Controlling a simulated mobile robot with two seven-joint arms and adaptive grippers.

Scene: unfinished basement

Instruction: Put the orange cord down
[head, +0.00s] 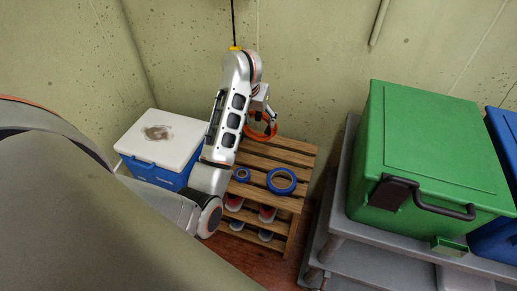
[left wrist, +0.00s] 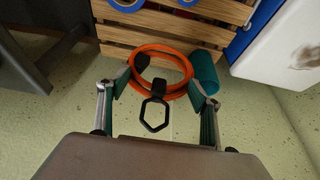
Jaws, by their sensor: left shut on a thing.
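The orange cord (head: 258,134) is a coiled ring at my left gripper (head: 265,117), near the back edge of the wooden pallet rack (head: 282,155). In the left wrist view the coil (left wrist: 153,46) lies between the fingers of my left gripper (left wrist: 162,84), which is shut on it. A black hexagonal loop (left wrist: 155,127) shows below the coil. In that view, the coil overlaps the slats (left wrist: 180,30); I cannot tell whether it touches them. My right gripper is not in view.
Blue rings (head: 281,181) lie on the rack's top, with red and white items below. A blue cooler with a white lid (head: 155,133) stands left. A green bin (head: 430,140) sits on a grey cart (head: 340,190) right. A teal cylinder (left wrist: 204,72) is beside the coil.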

